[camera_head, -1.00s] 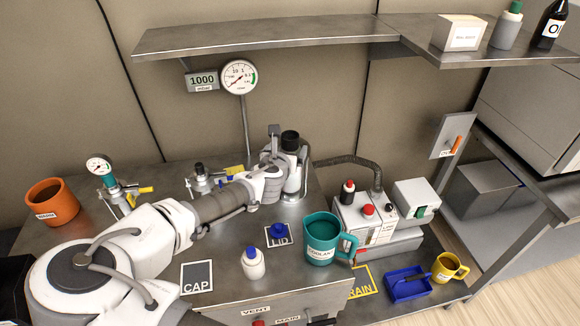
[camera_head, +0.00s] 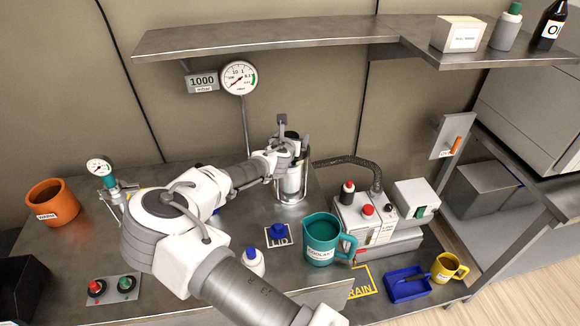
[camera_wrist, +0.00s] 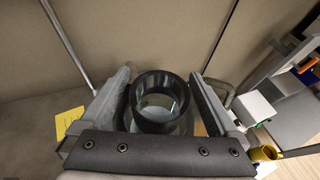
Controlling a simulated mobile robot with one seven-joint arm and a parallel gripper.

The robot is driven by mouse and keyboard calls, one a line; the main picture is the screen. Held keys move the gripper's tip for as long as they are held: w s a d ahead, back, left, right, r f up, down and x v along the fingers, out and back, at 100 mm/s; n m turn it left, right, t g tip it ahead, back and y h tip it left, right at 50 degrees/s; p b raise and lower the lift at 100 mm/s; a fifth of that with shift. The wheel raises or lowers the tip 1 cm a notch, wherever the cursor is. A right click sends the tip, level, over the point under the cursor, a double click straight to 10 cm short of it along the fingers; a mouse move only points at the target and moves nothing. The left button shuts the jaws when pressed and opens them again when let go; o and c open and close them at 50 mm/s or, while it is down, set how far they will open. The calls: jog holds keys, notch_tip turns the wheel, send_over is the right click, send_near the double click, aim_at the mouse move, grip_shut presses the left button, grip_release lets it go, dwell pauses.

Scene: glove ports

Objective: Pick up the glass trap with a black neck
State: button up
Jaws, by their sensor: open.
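The glass trap (camera_head: 291,187) stands upright on the bench below the gauge, clear and grey in its lower body. Its black neck (camera_wrist: 160,98) shows in the wrist view as a thick dark ring with an open mouth, seen from above. My gripper (camera_wrist: 163,92) is open, with one jaw on each side of the neck. I cannot tell whether either jaw touches it. In the head view my gripper (camera_head: 289,148) is at the trap's top and hides most of the neck.
A ribbed hose (camera_head: 350,161) runs right of the trap to a pump (camera_head: 365,222). A teal mug (camera_head: 322,238) and a white bottle with a blue cap (camera_head: 252,262) stand in front. A dial gauge (camera_head: 239,77) and a shelf (camera_head: 270,38) are above.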

jog(key=shift+w+f, duration=0.1)
jog(key=shift+w, duration=0.05)
grip_shut()
dwell(0.4)
